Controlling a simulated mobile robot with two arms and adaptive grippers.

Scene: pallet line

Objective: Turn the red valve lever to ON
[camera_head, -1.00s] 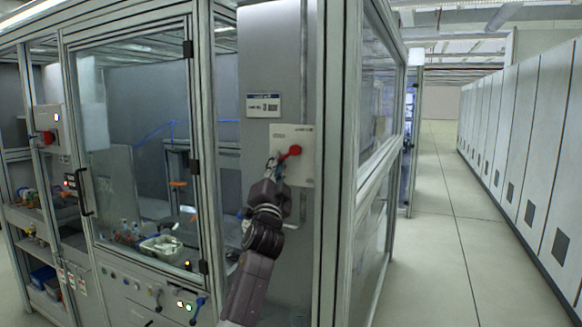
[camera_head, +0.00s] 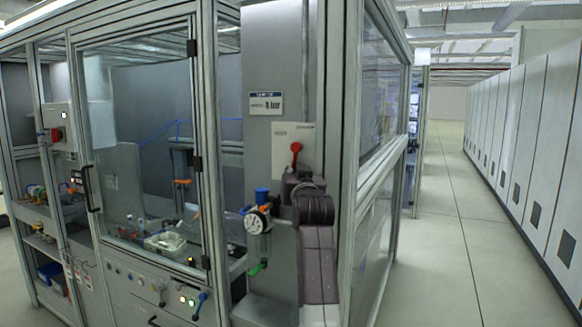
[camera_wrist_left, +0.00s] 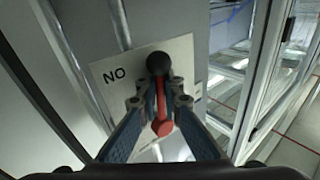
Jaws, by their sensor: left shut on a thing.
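The red valve lever (camera_head: 296,148) is on a pale plate (camera_head: 283,138) on the grey cabinet column. In the head view its red end points up and its lower part is hidden by my left gripper. In the left wrist view the red lever (camera_wrist_left: 163,127) runs between the fingers, with a dark round hub at its other end. Lettering on the plate (camera_wrist_left: 118,75) reads "NO" there, in a view that seems upside down. My left gripper (camera_wrist_left: 160,103) is shut on the lever, with a finger on each side. My right gripper is not in view.
A gauge (camera_head: 257,222) with a blue knob (camera_head: 262,195) and a green lever (camera_head: 258,268) sits left of my left arm. A glazed cabinet door (camera_head: 140,150) is further left. An open aisle floor (camera_head: 440,230) lies to the right.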

